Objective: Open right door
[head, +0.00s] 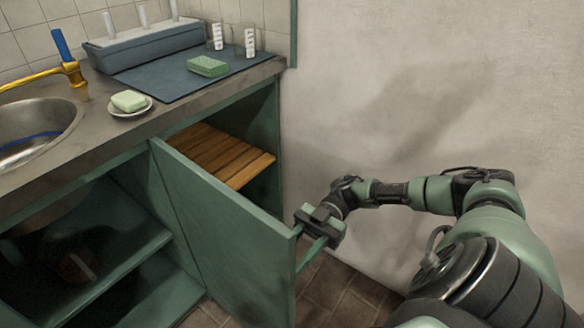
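The right cabinet door (222,232) is a green panel under the counter. It stands partly open, swung out from its left edge near the middle divider, with its free edge towards me on the right. A slim green handle (311,254) shows on its outer side near that free edge. My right gripper (319,226) is at the handle, with its dark fingers on either side of the bar, and looks shut on it. The fingers hide the handle's upper part. My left gripper is not in view.
Behind the door, the compartment holds a slatted wooden rack (222,155). The left compartment is open, with green shelves (110,262). The counter bears a sink (35,125), a soap dish (130,110), a sponge (208,66) and a mat (165,82). A wall (400,110) stands to the right.

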